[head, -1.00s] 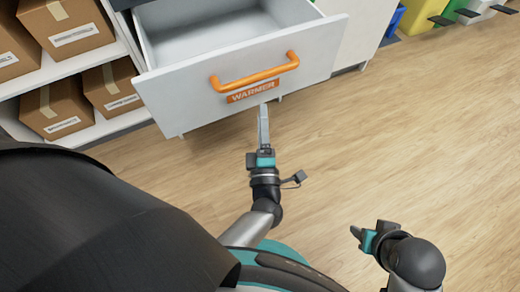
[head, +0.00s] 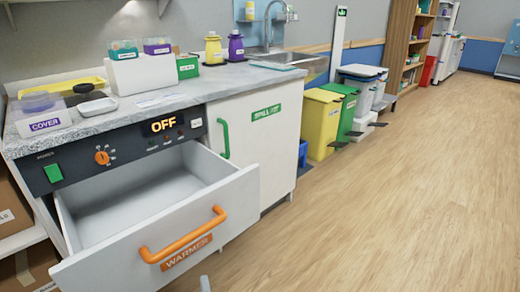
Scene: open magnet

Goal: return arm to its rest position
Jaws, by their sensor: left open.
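Only a small grey tip of my left gripper (head: 205,284) shows at the bottom edge of the head view. It is below the orange handle (head: 184,238) of the warmer drawer and looks apart from it. The rest of my left arm is out of the picture. The drawer (head: 150,258) is pulled out, and its visible inside is empty. My right gripper is not in view.
The control panel (head: 125,150) above the drawer reads OFF. The grey counter (head: 150,98) holds bottles, racks and a container labelled COVER (head: 42,113). A yellow bin (head: 320,125) and other bins stand beyond the spill kit cabinet (head: 262,135). Open wood floor (head: 400,210) lies right.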

